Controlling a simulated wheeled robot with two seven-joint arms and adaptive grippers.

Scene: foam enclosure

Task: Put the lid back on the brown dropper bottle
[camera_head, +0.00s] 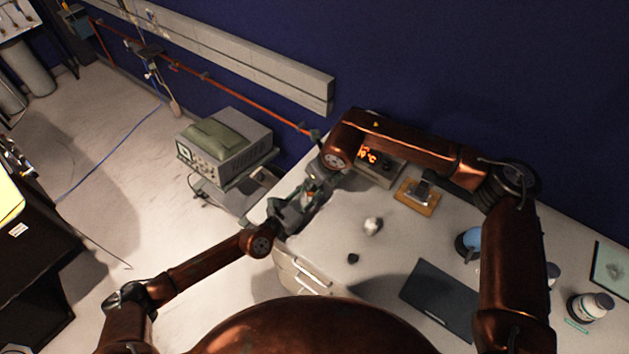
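A small brown-orange shape (309,186), which looks like the dropper bottle, shows at the left end of the white table, between my two grippers. It is small and mostly covered by them. My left gripper (298,205) is close against its lower side. My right gripper (321,169) is just above it. The fingertips are too small and dark to tell whether either gripper is open or shut. The lid cannot be made out for certain. A small black object (353,259) lies on the table to the right of my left gripper.
A small white object (373,226) sits mid-table. A hot plate with a lit display (382,171) and an orange board (417,198) stand near the wall. A dark flat panel (440,299), a blue item (469,242) and a white bottle (591,306) are on the right.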

